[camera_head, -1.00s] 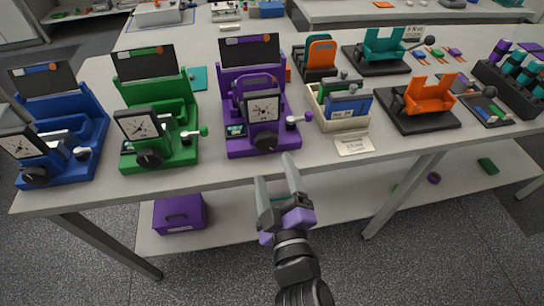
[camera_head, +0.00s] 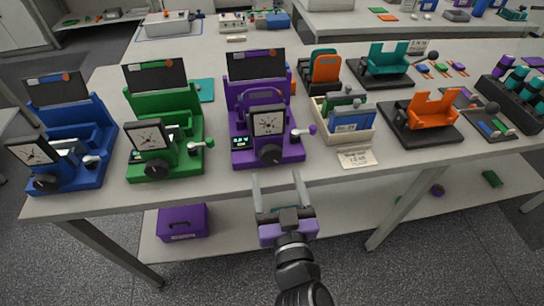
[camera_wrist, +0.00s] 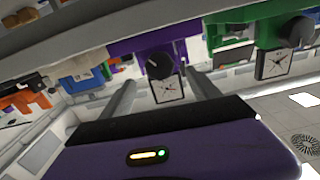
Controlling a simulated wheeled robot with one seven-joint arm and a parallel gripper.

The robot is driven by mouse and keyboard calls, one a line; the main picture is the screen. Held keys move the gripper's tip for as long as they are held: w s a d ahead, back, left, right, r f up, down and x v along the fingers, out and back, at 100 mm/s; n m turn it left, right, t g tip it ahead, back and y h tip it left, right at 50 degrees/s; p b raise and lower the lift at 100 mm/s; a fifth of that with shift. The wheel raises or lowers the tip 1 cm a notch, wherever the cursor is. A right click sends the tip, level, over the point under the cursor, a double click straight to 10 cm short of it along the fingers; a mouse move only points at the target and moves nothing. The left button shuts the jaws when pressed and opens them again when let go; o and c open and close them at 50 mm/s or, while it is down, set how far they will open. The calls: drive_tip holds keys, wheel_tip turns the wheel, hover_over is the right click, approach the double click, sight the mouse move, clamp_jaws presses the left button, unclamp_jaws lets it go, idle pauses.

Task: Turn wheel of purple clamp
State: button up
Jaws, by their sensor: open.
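The purple clamp (camera_head: 242,102) stands upright on the table in the head view, with a white dial (camera_head: 268,121) and a black knob-like wheel (camera_head: 270,154) low on its front. A small lever with a purple ball (camera_head: 312,129) sticks out at its right. My gripper (camera_head: 279,181) is open and empty, in front of the table edge and below the clamp, apart from it. In the wrist view, the purple clamp (camera_wrist: 125,48) shows upside down, and its black wheel (camera_wrist: 159,66) lies between my gripper's fingers (camera_wrist: 160,92), farther off.
A green clamp (camera_head: 185,102) and a blue clamp (camera_head: 90,134) stand to the left. A beige bin (camera_head: 345,133) with a card (camera_head: 357,157) and an orange holder (camera_head: 432,108) are to the right. A purple box (camera_head: 183,222) sits on the lower shelf.

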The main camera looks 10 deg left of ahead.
sight(271, 158)
drive_tip(key=p+x, duration=0.1)
drive_tip(key=x, duration=0.5)
drive_tip(key=shift+w, duration=0.4)
drive_tip(key=shift+a, duration=0.1)
drive_tip(key=c, duration=1.4)
drive_tip(key=shift+o, duration=0.2)
drive_tip(key=shift+f+n, duration=0.1)
drive_tip(key=shift+n, duration=0.5)
drive_tip(key=o, duration=1.4)
drive_tip(key=shift+c, duration=0.2)
drive_tip(key=b+v, duration=0.1)
drive_tip(key=v, duration=0.7)
drive_tip(key=shift+b, duration=0.4)
